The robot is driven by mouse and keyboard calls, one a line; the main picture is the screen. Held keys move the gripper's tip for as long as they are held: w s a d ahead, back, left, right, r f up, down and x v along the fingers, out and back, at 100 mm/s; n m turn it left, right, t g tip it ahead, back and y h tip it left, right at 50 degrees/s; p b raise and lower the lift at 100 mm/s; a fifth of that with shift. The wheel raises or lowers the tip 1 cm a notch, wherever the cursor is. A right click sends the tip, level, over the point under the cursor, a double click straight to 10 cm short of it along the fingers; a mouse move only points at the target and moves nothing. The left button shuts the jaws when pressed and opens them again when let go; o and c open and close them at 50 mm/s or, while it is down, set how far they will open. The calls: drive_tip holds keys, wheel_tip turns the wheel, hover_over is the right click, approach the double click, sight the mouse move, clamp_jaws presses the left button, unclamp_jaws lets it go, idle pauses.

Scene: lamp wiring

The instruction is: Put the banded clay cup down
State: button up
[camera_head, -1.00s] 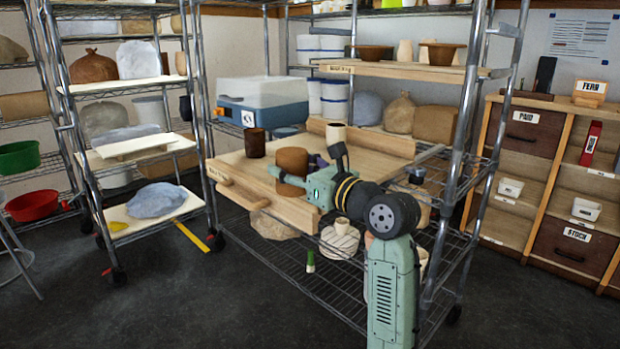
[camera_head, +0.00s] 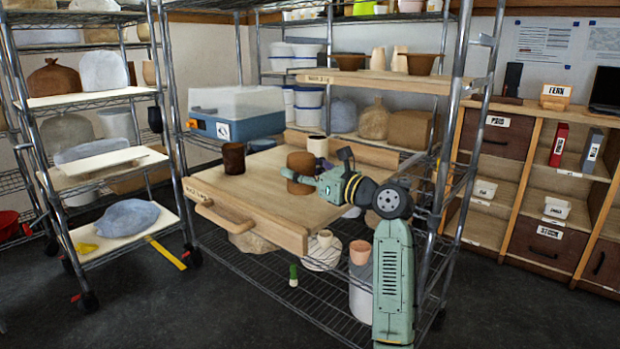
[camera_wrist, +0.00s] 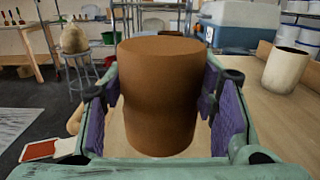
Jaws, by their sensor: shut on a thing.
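A dark brown cup (camera_head: 233,158) stands left of the held cup, and a cream cup (camera_head: 318,146) stands close behind it. A blue box with a clear lid (camera_head: 236,112) is at the back left. The board's front left part is clear. Rack posts (camera_head: 452,130) rise at the right.

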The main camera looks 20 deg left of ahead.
drive_tip(key=w, duration=0.1)
drive_tip(key=w+d, duration=0.1)
drive_tip(key=w, duration=0.1)
drive_tip(key=shift+w+d, duration=0.1)
drive_tip(key=shift+w, duration=0.05)
drive_tip(key=shift+f+p, duration=0.35)
drive_tip(key=shift+f, duration=1.5)
drive_tip(key=shift+f, duration=0.1)
drive_tip(key=o, duration=1.4)
drive_tip(key=b+v, duration=0.1)
drive_tip(key=v, duration=1.1)
drive_tip(key=shift+b, duration=0.35)
